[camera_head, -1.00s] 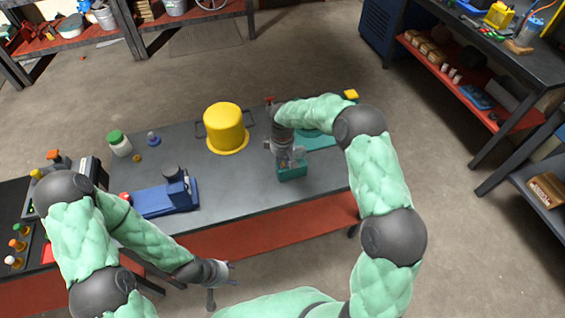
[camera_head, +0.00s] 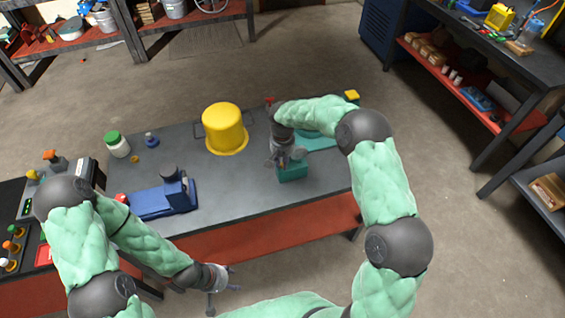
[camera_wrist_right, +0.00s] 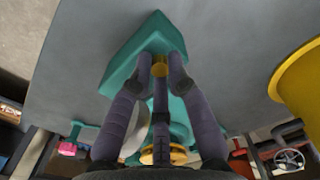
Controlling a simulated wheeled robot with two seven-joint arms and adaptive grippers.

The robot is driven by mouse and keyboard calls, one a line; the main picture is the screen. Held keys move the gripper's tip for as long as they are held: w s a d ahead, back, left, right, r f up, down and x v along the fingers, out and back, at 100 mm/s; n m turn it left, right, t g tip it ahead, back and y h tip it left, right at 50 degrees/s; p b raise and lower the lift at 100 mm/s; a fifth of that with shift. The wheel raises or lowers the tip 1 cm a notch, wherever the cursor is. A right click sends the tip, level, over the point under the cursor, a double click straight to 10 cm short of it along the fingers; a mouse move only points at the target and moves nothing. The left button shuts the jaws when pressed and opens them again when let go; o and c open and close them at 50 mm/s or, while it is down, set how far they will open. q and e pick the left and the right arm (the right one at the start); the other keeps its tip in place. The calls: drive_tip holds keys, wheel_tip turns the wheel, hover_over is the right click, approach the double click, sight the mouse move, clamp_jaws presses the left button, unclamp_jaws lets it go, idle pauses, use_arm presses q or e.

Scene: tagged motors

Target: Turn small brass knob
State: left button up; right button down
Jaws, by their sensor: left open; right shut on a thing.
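The small brass knob (camera_wrist_right: 160,69) shows in the right wrist view between my right gripper's fingertips, against a teal device (camera_wrist_right: 122,72). My right gripper (camera_wrist_right: 161,72) is shut on it. In the head view the right gripper (camera_head: 288,164) is at the teal device (camera_head: 292,174) near the table's front right, and the fingers hide the knob there. A larger brass-coloured round part (camera_wrist_right: 176,155) shows lower in the wrist view, partly hidden by the fingers. My left gripper (camera_head: 234,278) is open and empty in front of the table, away from the device.
A yellow pot (camera_head: 224,127) stands on the grey table (camera_head: 240,188), left of the right gripper. A blue device (camera_head: 162,200), a white jar with green lid (camera_head: 117,146) and a small blue item (camera_head: 151,140) are farther left. The front middle of the table is clear.

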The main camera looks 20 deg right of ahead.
sight(282, 164)
drive_tip(key=shift+m, duration=0.6)
drive_tip(key=c, duration=1.2)
unclamp_jaws()
wheel_tip(282, 164, up, 12)
drive_tip(key=shift+r, duration=0.1)
